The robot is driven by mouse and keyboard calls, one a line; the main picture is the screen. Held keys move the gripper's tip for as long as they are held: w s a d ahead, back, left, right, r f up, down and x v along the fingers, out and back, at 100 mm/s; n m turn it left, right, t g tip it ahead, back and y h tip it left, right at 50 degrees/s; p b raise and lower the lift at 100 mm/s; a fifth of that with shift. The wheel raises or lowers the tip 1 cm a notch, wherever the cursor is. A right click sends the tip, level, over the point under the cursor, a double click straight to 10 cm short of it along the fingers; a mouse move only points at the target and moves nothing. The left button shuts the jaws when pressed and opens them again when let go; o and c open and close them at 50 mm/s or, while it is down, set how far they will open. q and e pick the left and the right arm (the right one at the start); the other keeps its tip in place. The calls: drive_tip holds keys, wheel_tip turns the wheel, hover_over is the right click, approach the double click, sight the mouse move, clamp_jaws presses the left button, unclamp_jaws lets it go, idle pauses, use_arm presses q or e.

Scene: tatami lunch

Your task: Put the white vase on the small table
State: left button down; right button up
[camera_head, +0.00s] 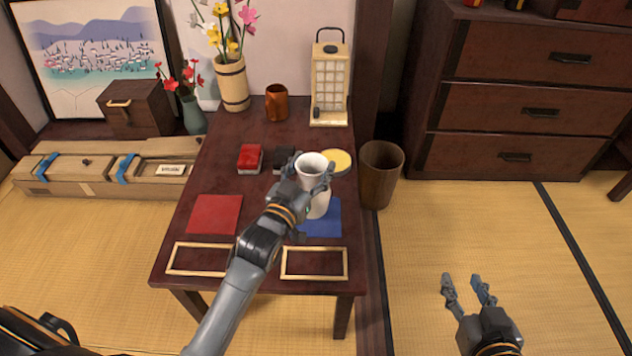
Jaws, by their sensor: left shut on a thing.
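The small table (218,172) is dark reddish wood and stands in the middle of the view. The white vase (320,205) is upright over the blue square (328,228) on the right part of the table. My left gripper (314,178) is shut around the upper part of the vase, below its flared rim. I cannot tell whether the vase's base touches the table. My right gripper (470,284) is open and empty over the tatami at the lower right, apart from the table.
A red square (214,214), two wooden frames (314,277), a red box (249,158), a black box (284,160), a yellow disc (338,161), a brown cup (277,102), a lantern (330,85) and a flower bucket (232,84) occupy the table. A bin (380,175) stands right of it.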

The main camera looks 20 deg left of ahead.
use_arm(q)
drive_tip(key=shift+w+d+f+b, duration=0.2)
drive_tip(key=shift+w+f+b, duration=0.1)
drive_tip(key=shift+w+f, duration=0.35)
wheel_tip(320, 180, down, 3)
drive_tip(key=shift+b, duration=0.85)
drive_tip(key=shift+f, duration=0.1)
use_arm(e)
wheel_tip(320, 180, up, 11)
drive_tip(key=w+a+t+y, duration=0.2)
drive_tip(key=t, duration=0.5)
drive_tip(key=shift+w+a, duration=0.15)
drive_tip(key=shift+w, duration=0.05)
drive_tip(key=shift+r, duration=0.1)
use_arm(q)
drive_tip(key=shift+f, duration=0.15)
drive_tip(key=shift+c, duration=1.7)
unclamp_jaws()
drive_tip(key=shift+f, duration=0.1)
use_arm(e)
drive_tip(key=shift+r, duration=0.15)
